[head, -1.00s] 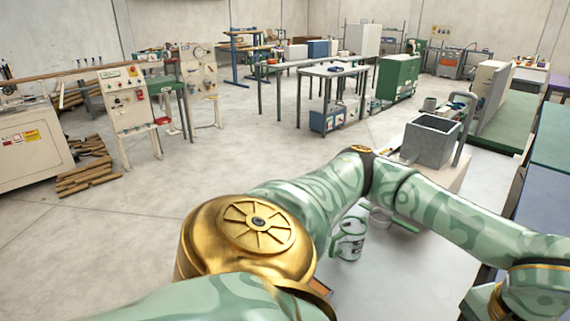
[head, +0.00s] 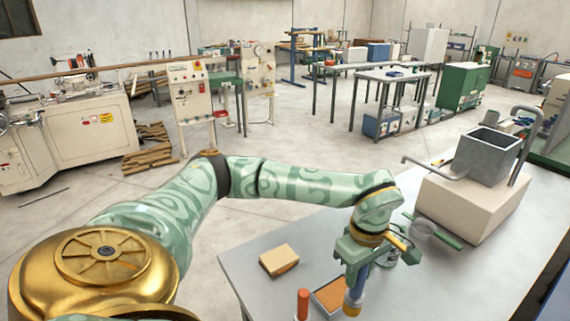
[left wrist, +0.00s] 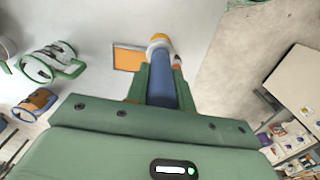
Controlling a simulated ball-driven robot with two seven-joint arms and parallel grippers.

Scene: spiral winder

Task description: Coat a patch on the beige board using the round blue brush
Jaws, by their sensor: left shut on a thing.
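My left gripper (head: 360,258) is shut on the round blue brush (head: 355,282), above the grey table. The brush points down in the head view, its yellow-banded lower end (head: 352,303) beside a shallow tray with an orange inside (head: 327,298). Whether it touches anything is unclear. The left wrist view also shows the blue handle (left wrist: 162,82) between the fingers, and the orange rectangle (left wrist: 128,59) left of the brush's end. A small beige slab (head: 279,260), possibly the beige board, lies left of the gripper. My right gripper is not in view.
An orange cylinder (head: 302,304) stands left of the tray. A grey tank on a beige block (head: 468,205) with bent pipes stands at the table's right. The table's front right is clear.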

